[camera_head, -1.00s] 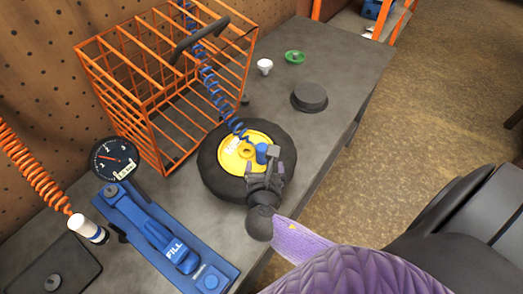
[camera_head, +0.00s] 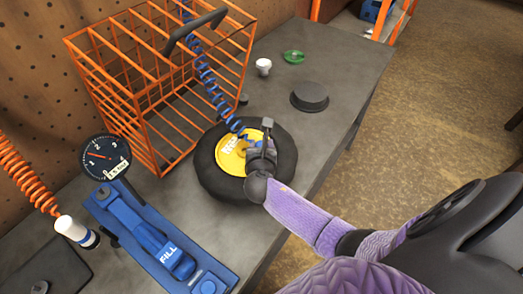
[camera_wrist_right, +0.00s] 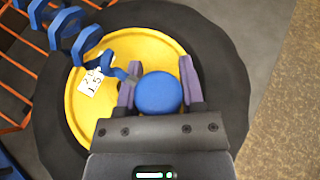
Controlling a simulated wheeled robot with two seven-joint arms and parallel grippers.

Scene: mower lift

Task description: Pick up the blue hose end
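The blue hose end (camera_wrist_right: 158,95) is a round blue knob at the end of a coiled blue hose (camera_head: 207,75). In the right wrist view it sits between the two purple-sided fingers of my right gripper (camera_wrist_right: 159,80), over the yellow hub (camera_wrist_right: 82,112) of a black wheel. I see almost no gap on either side, but cannot tell whether the fingers press on it. In the head view my right gripper (camera_head: 259,137) is over the wheel's right part and mostly hides the hose end. My left gripper is not in view.
The black wheel (camera_head: 225,187) lies on the grey bench. An orange wire basket (camera_head: 128,105) stands behind it. A blue fill station (camera_head: 160,245) with a gauge (camera_head: 105,157) is at the front left.

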